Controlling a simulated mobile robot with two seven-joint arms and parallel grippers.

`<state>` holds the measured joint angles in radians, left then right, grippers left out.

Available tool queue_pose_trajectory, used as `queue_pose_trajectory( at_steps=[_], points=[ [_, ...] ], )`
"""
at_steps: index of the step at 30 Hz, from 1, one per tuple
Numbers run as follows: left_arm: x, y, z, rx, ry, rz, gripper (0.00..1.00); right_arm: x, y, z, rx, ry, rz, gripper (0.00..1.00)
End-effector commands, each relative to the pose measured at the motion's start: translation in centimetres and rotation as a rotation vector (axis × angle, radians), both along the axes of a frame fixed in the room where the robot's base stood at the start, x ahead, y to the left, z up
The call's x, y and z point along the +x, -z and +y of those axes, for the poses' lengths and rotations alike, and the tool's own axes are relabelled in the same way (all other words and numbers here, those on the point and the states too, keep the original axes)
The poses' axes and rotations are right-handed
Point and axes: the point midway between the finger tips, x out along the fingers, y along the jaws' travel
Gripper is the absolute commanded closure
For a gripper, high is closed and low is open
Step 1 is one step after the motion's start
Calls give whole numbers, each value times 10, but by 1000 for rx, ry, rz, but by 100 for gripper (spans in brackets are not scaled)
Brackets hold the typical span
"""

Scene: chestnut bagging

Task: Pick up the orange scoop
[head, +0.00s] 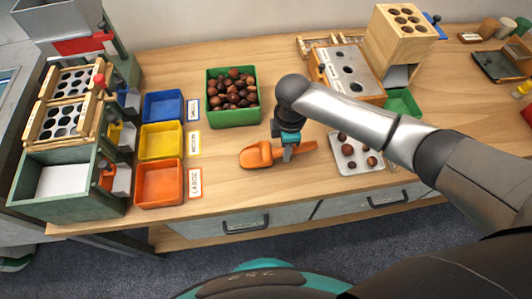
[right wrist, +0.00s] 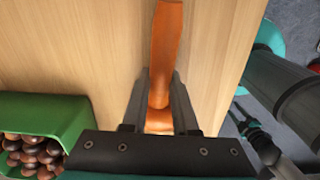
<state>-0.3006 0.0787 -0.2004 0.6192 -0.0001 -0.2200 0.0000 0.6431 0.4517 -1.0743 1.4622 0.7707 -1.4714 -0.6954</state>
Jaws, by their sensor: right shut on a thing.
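The orange scoop (head: 258,155) lies along the front of the wooden table, its bowl to the left and its handle to the right in the head view. My right gripper (head: 287,155) reaches down over it and is shut on the scoop's handle. In the right wrist view the orange handle (right wrist: 165,60) runs up between the two dark fingers (right wrist: 159,110). The scoop looks level and at or very near the table top; I cannot tell if it touches.
A green bin of chestnuts (head: 234,123) stands behind the scoop. Blue, yellow and orange trays (head: 160,196) are at the left, with size labels. A metal tray with several chestnuts (head: 345,169) lies to the right, under my forearm. The table's front edge is close.

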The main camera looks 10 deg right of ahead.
Motion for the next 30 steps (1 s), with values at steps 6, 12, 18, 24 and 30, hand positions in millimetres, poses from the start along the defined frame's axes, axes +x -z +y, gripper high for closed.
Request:
queue_pose_trajectory(
  at_steps=[6, 12, 18, 24, 30],
  points=[
    [0, 0, 0, 0, 0, 0, 50, 0, 0, 0, 0, 0, 0, 100],
    [0, 0, 0, 1, 0, 0, 50, 0, 0, 0, 0, 0, 0, 100],
    [0, 0, 1, 1, 0, 0, 50, 0, 0, 0, 0, 0, -1, 100],
    [0, -2, 1, 1, 0, -1, 50, 0, -6, 0, 0, 0, -1, 100],
    [1, -13, 1, 1, 0, -1, 50, 1, -33, -1, 0, 0, -3, 100]
  ],
)
